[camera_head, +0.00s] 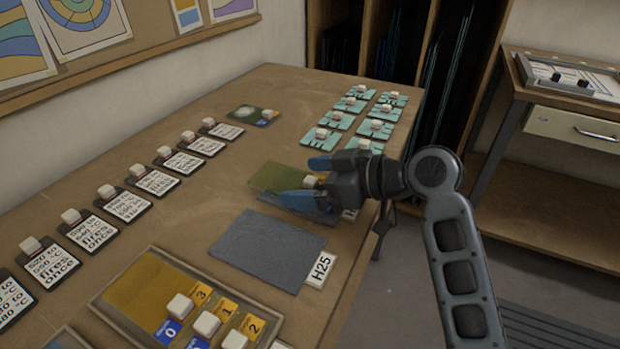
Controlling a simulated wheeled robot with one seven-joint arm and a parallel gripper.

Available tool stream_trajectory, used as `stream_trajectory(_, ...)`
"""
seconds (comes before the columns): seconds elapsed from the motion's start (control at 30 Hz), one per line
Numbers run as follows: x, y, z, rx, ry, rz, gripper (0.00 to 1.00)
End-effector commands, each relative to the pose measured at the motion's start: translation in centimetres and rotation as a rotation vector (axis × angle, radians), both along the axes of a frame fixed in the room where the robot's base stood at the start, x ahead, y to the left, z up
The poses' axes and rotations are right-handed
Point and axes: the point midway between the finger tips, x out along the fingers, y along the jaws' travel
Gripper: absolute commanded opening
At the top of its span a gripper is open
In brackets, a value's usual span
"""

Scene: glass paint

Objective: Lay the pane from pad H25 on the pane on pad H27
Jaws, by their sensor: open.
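Pad H25 (268,250) is a bare grey pad near the table's right edge, with its white label (321,270) at its front right corner. Behind it, an olive-yellow pane (275,178) lies on another pad, whose label (350,213) is mostly hidden by my gripper. I cannot read its number or tell whether one or two panes lie there. A white knob (310,181) stands on the pane. My gripper (311,180) is open, its blue fingers on either side of the knob, apart from it as far as I can see.
A yellow tray (100,300) with numbered, white-knobbed pieces stands at the front. A row of text cards (154,181) with knobs runs along the left. Bare table lies left of the pads.

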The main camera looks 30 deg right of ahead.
Motion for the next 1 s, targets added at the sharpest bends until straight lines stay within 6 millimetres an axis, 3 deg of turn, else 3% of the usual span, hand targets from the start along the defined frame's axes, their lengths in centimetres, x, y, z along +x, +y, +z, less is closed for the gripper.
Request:
stream_trajectory(0.17, -0.6, -0.5, 0.6, 0.0, -0.001, -0.001, 1.0)
stream_trajectory(0.7, -7.8, -5.9, 4.4, 0.0, -0.001, -0.003, 1.0)
stream_trajectory(1.0, -9.0, -6.5, 4.9, 0.0, 0.0, 0.001, 1.0)
